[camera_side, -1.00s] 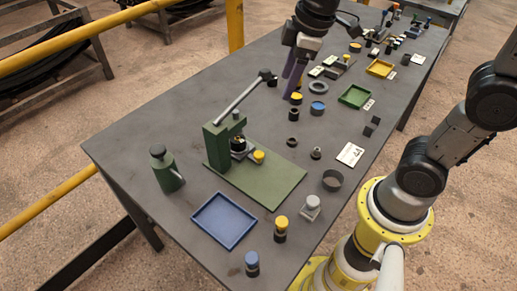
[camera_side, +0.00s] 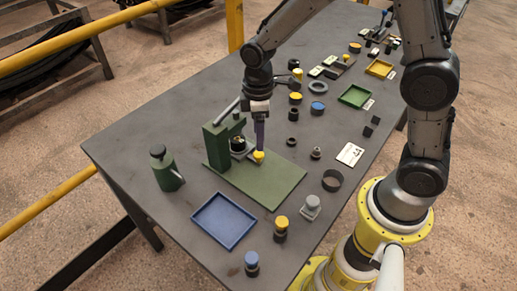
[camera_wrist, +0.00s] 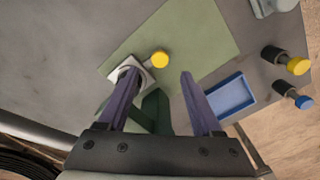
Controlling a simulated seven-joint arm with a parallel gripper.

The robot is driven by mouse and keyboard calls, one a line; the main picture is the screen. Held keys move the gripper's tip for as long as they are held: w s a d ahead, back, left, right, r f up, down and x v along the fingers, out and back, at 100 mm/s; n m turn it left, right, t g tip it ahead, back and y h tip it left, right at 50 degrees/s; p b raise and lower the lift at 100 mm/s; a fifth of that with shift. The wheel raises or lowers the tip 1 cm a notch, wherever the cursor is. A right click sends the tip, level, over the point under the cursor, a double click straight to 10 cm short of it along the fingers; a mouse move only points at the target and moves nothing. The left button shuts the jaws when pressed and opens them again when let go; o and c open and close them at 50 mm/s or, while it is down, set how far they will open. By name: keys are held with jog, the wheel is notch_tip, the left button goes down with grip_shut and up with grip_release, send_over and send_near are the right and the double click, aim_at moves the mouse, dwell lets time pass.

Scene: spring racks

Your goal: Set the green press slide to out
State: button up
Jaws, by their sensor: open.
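The green press (camera_side: 216,146) stands on a green base plate (camera_side: 270,185) on the grey table. Its slide (camera_side: 243,153) is a grey plate with a round seat and a yellow knob (camera_side: 258,156) at its outer end. In the wrist view the slide (camera_wrist: 146,74) and the yellow knob (camera_wrist: 159,59) show beyond my fingertips. My gripper (camera_side: 260,148) points down just behind the knob in the side view. In the wrist view my gripper (camera_wrist: 161,72) has its purple fingers spread apart, with the knob between their lines. I cannot tell whether a finger touches the slide.
A blue tray (camera_side: 224,221) lies in front of the press, and a green oil can (camera_side: 165,168) stands to its left. Yellow-topped (camera_side: 281,228) and blue-topped (camera_side: 252,263) pieces stand near the front edge. Small rings and parts lie to the right.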

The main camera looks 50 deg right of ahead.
aim_at(258, 153)
notch_tip(258, 153, down, 6)
jog(key=shift+f, duration=0.25)
grip_shut()
dwell(0.4)
dwell(1.1)
